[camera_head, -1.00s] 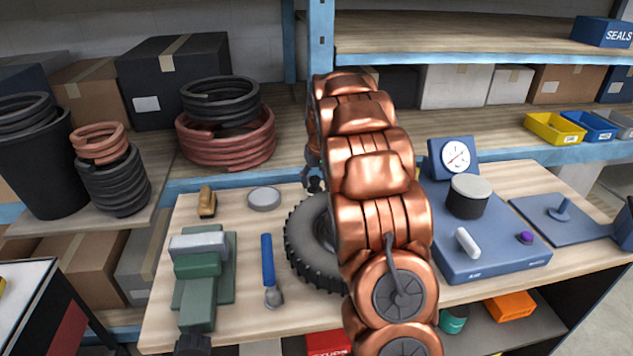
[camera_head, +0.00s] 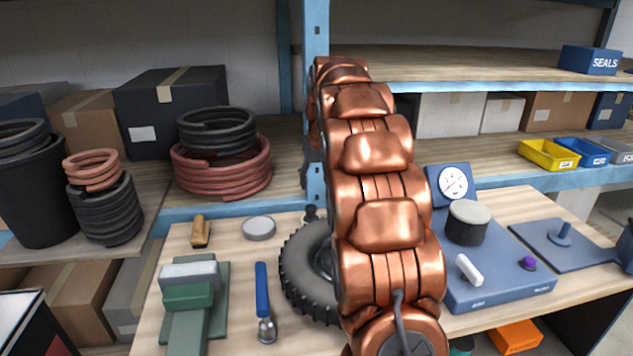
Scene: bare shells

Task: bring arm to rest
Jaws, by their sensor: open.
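My copper-coloured arm (camera_head: 380,190) rises from the bottom of the view and reaches up and away over the workbench (camera_head: 235,330). Its far end bends down behind the nearer links, in front of the blue shelf post. My gripper is hidden behind the arm, so its fingers do not show. A black tyre (camera_head: 305,275) lies on the bench, partly covered by the arm.
A green vise-like block (camera_head: 190,298), a blue-handled tool (camera_head: 262,290) and a grey disc (camera_head: 259,228) lie left of the tyre. A blue gauge station (camera_head: 490,275) stands right of the arm. Shelves with coiled hoses (camera_head: 220,170), boxes and bins (camera_head: 548,154) stand behind.

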